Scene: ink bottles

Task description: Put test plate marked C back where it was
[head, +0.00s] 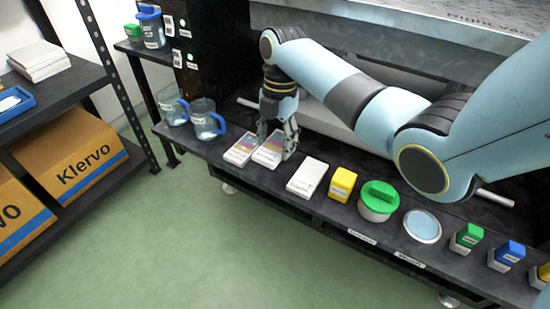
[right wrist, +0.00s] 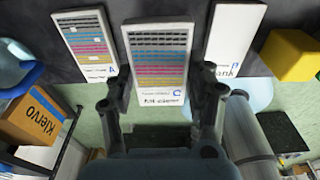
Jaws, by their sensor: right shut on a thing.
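The test plate marked C (right wrist: 159,62) has striped colour bars and stands between the fingers of my right gripper (right wrist: 160,98). It also shows in the head view (head: 266,153), partly hidden by the right gripper (head: 283,140). The right gripper is shut on this plate, one finger at each side edge. A similar striped plate marked A (right wrist: 86,42) lies to its left, also in the head view (head: 241,149). A white plate marked Blank (right wrist: 233,38) lies to its right, also in the head view (head: 307,176). I cannot tell whether plate C touches the shelf. My left gripper is not in view.
On the dark bench (head: 330,205) are a yellow block (head: 342,185), a green-lidded jar (head: 378,201), a round pale-blue dish (head: 422,226) and small bottles (head: 467,238). Two blue-handled jugs (head: 206,119) stand left of the plates. A rack with Klervo boxes (head: 70,155) stands far left.

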